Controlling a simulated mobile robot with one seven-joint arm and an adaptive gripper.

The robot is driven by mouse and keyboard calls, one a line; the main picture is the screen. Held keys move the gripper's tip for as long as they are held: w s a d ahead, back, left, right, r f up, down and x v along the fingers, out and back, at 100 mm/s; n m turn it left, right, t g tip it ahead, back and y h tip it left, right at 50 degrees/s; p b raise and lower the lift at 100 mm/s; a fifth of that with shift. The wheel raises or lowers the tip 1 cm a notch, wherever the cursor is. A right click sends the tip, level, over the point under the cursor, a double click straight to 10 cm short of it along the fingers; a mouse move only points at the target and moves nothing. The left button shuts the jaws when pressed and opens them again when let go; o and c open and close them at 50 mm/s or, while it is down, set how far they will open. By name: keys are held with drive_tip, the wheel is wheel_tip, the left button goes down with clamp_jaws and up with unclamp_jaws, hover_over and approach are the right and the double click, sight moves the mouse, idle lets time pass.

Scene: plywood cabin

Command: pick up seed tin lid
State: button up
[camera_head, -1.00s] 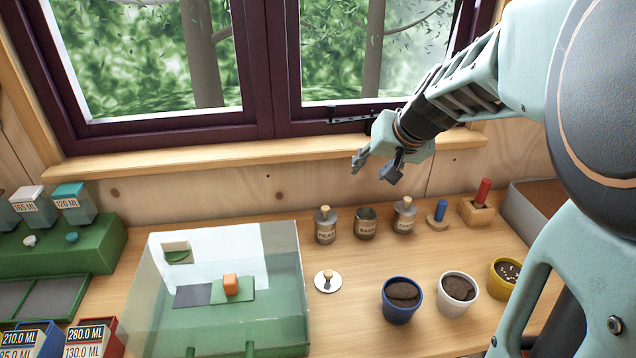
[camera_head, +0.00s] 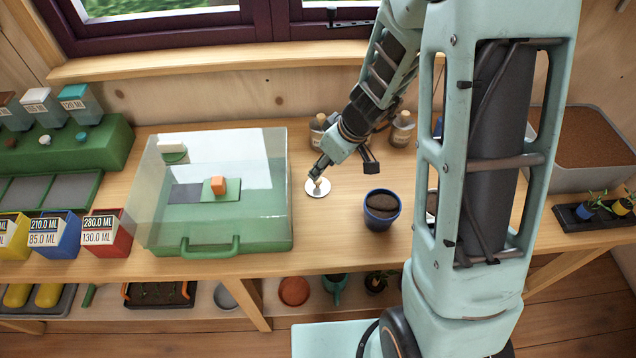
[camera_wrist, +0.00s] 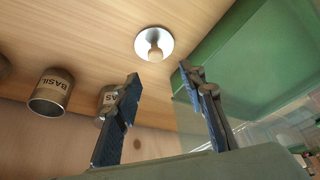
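The seed tin lid (camera_head: 311,192) is a round, pale disc with a wooden knob, lying flat on the wooden table right of the clear-covered green case. The lid also shows in the wrist view (camera_wrist: 142,41), knob toward me, beyond my fingertips. My gripper (camera_head: 343,169) is open and empty, above and close to the lid; one finger overlaps the lid's knob in the head view. In the wrist view my gripper (camera_wrist: 162,74) has its fingers spread apart, with the lid past the gap. An open tin marked BASIL (camera_wrist: 50,92) stands to the left in the wrist view.
The case (camera_head: 265,215) stands close left of the lid. A blue pot (camera_head: 382,210) of soil is to the right. Tins stand behind, including a lidded one (camera_head: 402,130); my arm hides part of this area. Bare tabletop lies in front of the lid.

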sight(319, 179)
drive_tip(key=x, duration=0.3)
drive_tip(key=shift+w+f, duration=0.1)
drive_tip(key=shift+f, duration=0.2)
drive_tip(key=x, duration=0.3)
drive_tip(key=b+x, duration=0.1)
drive_tip(key=shift+d+f, duration=0.3)
drive_tip(key=shift+d, duration=0.05)
drive_tip(key=shift+w+a+f, duration=0.1)
drive_tip(key=shift+a+f, duration=0.05)
drive_tip(key=shift+f, duration=0.15)
drive_tip(key=shift+c, duration=0.5)
drive_tip(key=c, duration=0.8)
